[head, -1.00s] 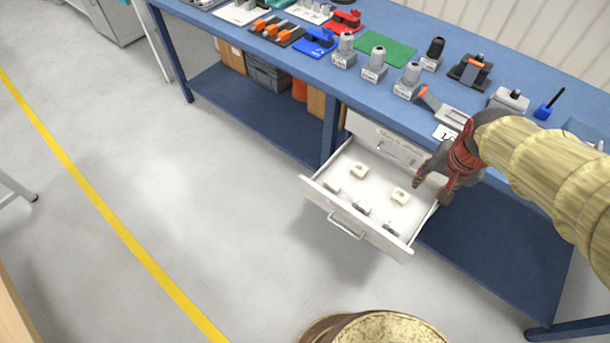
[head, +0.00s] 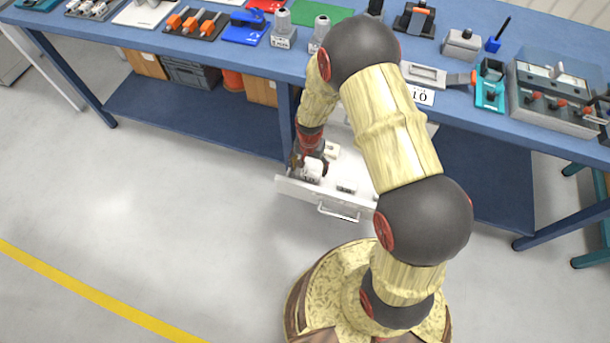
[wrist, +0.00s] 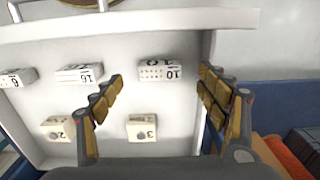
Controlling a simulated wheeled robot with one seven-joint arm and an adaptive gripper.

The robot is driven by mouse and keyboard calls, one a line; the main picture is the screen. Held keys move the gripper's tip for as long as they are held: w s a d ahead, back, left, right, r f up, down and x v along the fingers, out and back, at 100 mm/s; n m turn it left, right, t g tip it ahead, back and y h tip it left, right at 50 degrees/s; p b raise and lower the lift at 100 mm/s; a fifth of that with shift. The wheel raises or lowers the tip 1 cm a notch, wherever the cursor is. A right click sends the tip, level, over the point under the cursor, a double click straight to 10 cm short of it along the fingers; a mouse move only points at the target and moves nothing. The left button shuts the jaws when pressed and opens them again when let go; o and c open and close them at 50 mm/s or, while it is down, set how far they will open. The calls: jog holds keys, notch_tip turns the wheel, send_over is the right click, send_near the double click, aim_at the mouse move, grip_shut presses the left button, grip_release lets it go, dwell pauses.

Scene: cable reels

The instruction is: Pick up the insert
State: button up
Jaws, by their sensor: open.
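Several small white numbered inserts lie in the open drawer (head: 295,189). In the wrist view, the insert marked 10 (wrist: 160,71) lies between the fingertips of my gripper (wrist: 160,80), with a gap on each side. My gripper is open and empty; in the head view it (head: 311,163) is at the drawer's left end, partly hidden by my arm. Inserts marked 16 (wrist: 79,74) and 6 (wrist: 17,77) lie left of the 10. Two cream blocks, marked 2 (wrist: 58,129) and 3 (wrist: 142,127), lie in the other row. My arm hides the drawer's right part in the head view.
The drawer wall (wrist: 206,45) runs close beside my right finger. The blue workbench (head: 185,50) above the drawer holds grey devices, colored fixtures and a card reading 10 (head: 419,96). A grey bin (head: 190,73) stands on the lower shelf. The floor (head: 150,230) to the left is clear.

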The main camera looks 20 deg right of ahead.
aim_at(309, 175)
jog(key=f+b, duration=0.1)
jog(key=f, duration=0.1)
jog(key=f+b, duration=0.1)
jog(key=f, duration=0.3)
jog(key=shift+w+d+b, duration=0.15)
jog(key=shift+w+b, duration=0.1)
jog(key=shift+b, duration=0.15)
jog(key=shift+r, duration=0.1)
jog(key=shift+c, duration=1.2)
jog(key=c, duration=1)
